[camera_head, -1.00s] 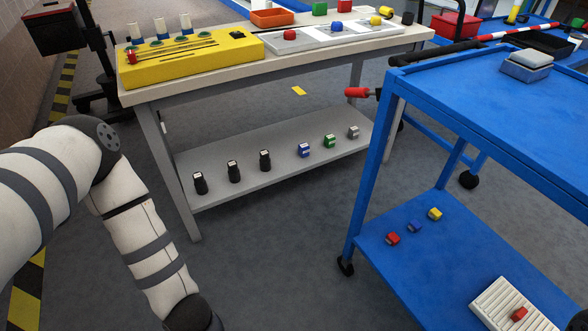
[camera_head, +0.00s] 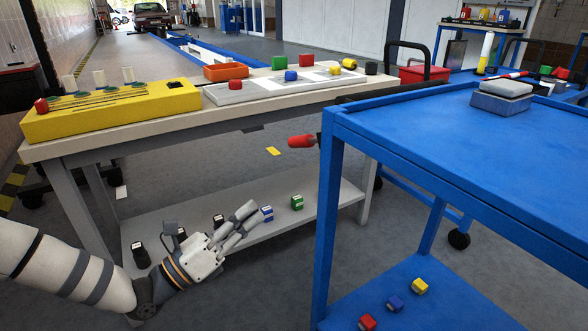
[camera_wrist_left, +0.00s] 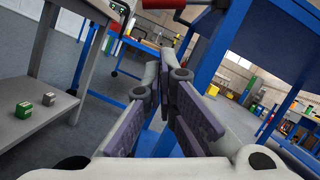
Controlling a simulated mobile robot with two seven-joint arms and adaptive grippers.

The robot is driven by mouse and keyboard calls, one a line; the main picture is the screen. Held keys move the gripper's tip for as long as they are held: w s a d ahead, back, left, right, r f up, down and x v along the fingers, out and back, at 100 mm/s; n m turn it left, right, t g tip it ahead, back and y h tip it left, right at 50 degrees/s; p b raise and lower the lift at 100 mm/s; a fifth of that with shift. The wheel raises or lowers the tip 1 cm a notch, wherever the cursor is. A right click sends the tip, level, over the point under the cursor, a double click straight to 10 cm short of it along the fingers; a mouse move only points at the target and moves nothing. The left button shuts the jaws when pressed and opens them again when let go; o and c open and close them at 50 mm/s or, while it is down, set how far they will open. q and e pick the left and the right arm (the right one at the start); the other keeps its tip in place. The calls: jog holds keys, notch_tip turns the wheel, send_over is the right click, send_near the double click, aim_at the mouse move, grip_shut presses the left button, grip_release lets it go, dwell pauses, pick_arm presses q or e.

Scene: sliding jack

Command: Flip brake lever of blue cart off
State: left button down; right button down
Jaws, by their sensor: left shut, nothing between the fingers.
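The blue cart (camera_head: 420,135) stands at the right, with its top and lower shelf visible. Its brake lever, with a red grip (camera_head: 302,141), sticks out to the left near the cart's corner, between cart and workbench. My left gripper (camera_head: 247,218) is shut and empty, below and left of the red grip and apart from it, in front of the workbench's lower shelf. In the left wrist view the fingers (camera_wrist_left: 168,75) point forward, and the red grip (camera_wrist_left: 160,4) is partly cut off at the top edge. My right gripper is in neither view.
The workbench (camera_head: 150,132) stands left of the cart, bearing a yellow block (camera_head: 110,112) and grey panels. Several small blocks sit on its lower shelf (camera_head: 330,205). A grey box (camera_head: 502,97) lies on the cart top. Open floor shows between bench and cart.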

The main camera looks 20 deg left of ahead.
aim_at(310, 141)
pick_arm(q)
jog(key=a+r+b+x, duration=0.1)
jog(key=r+x, duration=0.1)
jog(key=x, duration=1)
jog(key=shift+w+r, duration=0.25)
jog(key=shift+w, duration=0.05)
jog(key=shift+r, duration=0.1)
jog(key=shift+w+a+r+m+h, duration=0.15)
jog(key=shift+m+h, duration=0.25)
jog(key=shift+m, duration=0.2)
jog(key=shift+w+a+r+m, duration=0.1)
jog(key=shift+r+m, duration=0.1)
jog(key=shift+m, duration=0.1)
